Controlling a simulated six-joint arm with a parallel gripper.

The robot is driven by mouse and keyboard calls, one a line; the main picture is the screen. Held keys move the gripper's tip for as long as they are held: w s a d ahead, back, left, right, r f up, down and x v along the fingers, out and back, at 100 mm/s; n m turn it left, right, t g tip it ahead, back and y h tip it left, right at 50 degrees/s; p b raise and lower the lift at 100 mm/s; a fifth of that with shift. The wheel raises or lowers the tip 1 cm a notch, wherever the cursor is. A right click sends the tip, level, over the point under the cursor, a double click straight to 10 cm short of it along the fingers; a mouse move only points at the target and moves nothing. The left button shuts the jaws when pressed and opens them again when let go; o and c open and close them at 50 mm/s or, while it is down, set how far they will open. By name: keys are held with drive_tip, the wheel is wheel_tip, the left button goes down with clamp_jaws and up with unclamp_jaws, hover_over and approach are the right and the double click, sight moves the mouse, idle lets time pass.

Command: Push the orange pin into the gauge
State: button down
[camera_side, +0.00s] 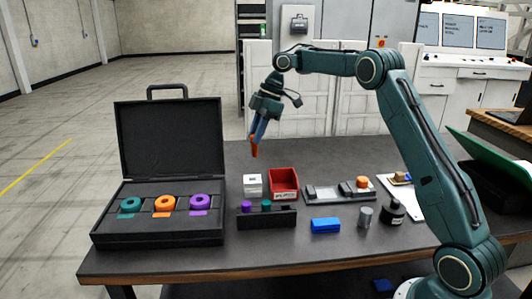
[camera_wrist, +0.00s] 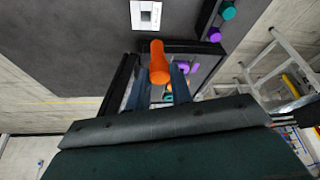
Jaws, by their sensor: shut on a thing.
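The orange pin (camera_side: 254,150) is held in my gripper (camera_side: 258,138), high above the table and tilted a little from upright. In the wrist view the pin (camera_wrist: 159,62) sits between the two fingers of my gripper (camera_wrist: 162,84), its free end sticking out past them. A white block (camera_side: 252,189) with a dark mark or opening on top stands on the table below the pin, clearly apart from it. It also shows in the wrist view (camera_wrist: 135,14). It looks like the gauge, but I cannot be sure.
An open black case (camera_side: 100,226) with teal, orange and purple rings stands left. A black rack (camera_side: 282,218) holds purple and teal pins. A red bin (camera_side: 284,183), grey fixture (camera_side: 325,193), blue block (camera_side: 325,225), grey cylinder (camera_side: 365,216) and black bottle (camera_side: 392,212) stand to the right.

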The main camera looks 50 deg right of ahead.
sight(254, 153)
drive_tip(key=shift+w+d+f, duration=0.15)
drive_tip(key=shift+w+f, duration=0.55)
drive_tip(key=shift+w, duration=0.1)
drive_tip(key=shift+f, duration=0.15)
drive_tip(key=shift+f, duration=2.85)
drive_tip(key=shift+f, duration=1.2)
drive_tip(key=c, duration=1.2)
unclamp_jaws()
drive_tip(key=shift+o, duration=0.6)
drive_tip(key=o, duration=0.3)
